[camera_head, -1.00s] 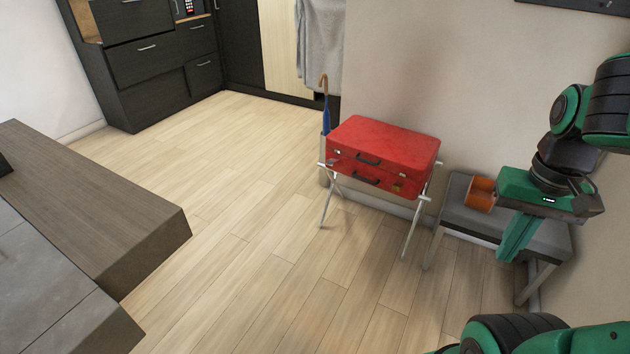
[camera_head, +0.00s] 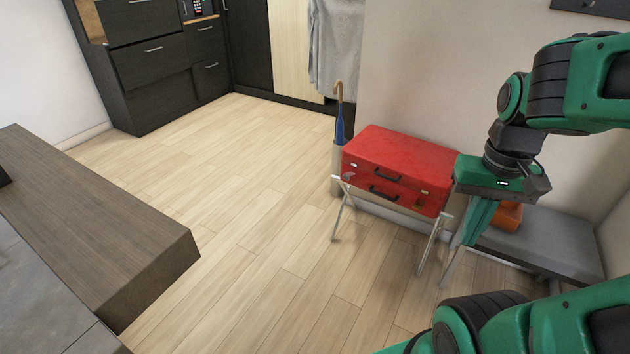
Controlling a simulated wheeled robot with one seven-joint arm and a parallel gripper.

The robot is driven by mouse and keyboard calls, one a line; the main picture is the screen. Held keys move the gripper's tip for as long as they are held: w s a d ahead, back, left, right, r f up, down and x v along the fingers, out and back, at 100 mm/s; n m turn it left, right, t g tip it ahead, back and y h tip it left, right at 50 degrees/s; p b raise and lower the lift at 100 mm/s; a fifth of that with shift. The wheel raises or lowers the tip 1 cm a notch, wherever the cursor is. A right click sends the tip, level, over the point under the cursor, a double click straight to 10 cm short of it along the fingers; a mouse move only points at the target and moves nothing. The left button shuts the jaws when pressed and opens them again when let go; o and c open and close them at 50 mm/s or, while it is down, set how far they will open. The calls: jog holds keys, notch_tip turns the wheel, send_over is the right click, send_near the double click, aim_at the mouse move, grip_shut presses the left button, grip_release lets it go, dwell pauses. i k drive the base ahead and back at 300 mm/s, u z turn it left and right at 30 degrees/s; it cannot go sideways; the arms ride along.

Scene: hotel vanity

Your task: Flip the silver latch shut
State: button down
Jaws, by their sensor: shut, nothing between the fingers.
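A red suitcase (camera_head: 400,160) lies flat on a folding rack, with its lid down. Its front has two dark handles, one above the other. A small silver latch (camera_head: 424,191) shows near the front right, and a small light fitting shows near the front left; both are too small to tell open from shut. A yellowish patch sits below the right one. My gripper (camera_head: 472,242) points down just right of the suitcase, in front of part of its right side in the picture. Its fingers are shut and empty. I cannot tell whether it touches the suitcase.
The metal rack (camera_head: 343,215) stands against the wall. A grey bench (camera_head: 555,240) with an orange object (camera_head: 509,215) is at the right, partly behind my arm. A blue umbrella (camera_head: 339,120) stands behind the suitcase. A wooden counter (camera_head: 95,220) is at the left; the floor between is clear.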

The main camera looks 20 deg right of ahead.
aim_at(346, 176)
jog(key=z, duration=0.3)
jog(key=i, duration=1.2)
jog(key=z, duration=0.6)
